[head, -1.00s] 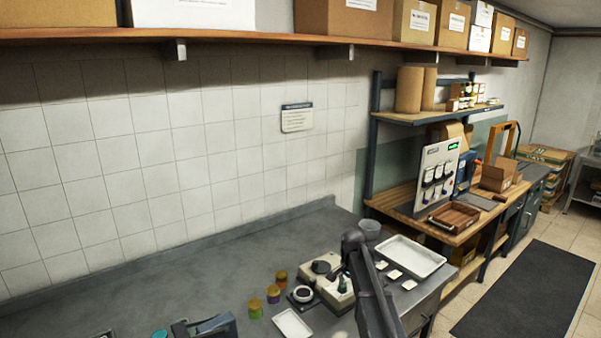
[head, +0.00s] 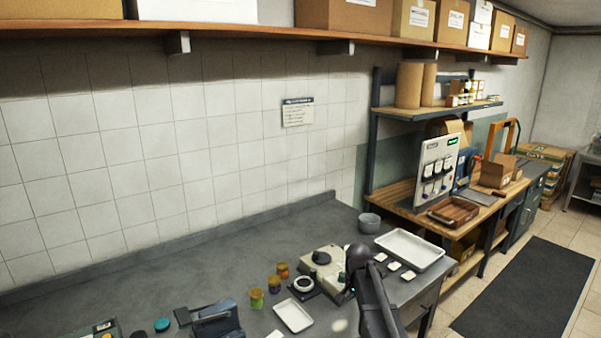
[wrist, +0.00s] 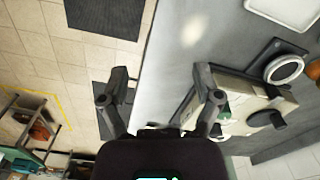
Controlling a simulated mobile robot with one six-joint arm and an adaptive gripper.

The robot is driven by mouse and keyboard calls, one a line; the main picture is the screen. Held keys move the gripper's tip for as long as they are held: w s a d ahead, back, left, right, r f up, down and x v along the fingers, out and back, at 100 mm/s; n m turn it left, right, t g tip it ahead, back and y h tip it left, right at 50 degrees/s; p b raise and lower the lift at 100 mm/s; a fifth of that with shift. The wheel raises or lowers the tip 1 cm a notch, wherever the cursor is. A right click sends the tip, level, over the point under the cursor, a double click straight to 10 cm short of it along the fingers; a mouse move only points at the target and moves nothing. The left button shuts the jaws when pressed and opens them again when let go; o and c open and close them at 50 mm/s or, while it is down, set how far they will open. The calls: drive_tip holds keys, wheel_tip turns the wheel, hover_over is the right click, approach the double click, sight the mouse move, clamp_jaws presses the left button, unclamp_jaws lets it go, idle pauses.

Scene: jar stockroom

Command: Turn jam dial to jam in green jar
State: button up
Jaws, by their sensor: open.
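A beige device (head: 322,262) with a black round knob (head: 321,258) stands on the grey counter; it also shows in the wrist view (wrist: 240,90), where the black knob (wrist: 262,118) is at its right. A small dark green part (head: 342,277) is on its near side. Left of it are a green jar (head: 256,299), a purple jar (head: 274,286) and an orange jar (head: 282,271); lid details are too small to read. My gripper (wrist: 162,85) is open and empty over the counter edge, its right finger overlapping the device. My arm hides the gripper in the head view.
A white ring on a dark base (head: 303,285) and a white tray (head: 293,316) sit beside the device. A larger tray (head: 410,251) and a grey bowl (head: 369,222) are behind it. A blue-grey device (head: 216,322) is front left. The back of the counter is clear.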

drive_tip(key=s+f+n+b, duration=0.3)
drive_tip(key=s, duration=0.7)
drive_tip(key=s+f+n+b, duration=0.3)
drive_tip(key=s+f+n, duration=0.1)
drive_tip(key=s, duration=0.7)
drive_tip(key=shift+s+f+b, duration=0.2)
drive_tip(key=shift+s+b, duration=0.05)
drive_tip(key=shift+b, duration=0.15)
drive_tip(key=shift+d, duration=0.1)
idle(0.4)
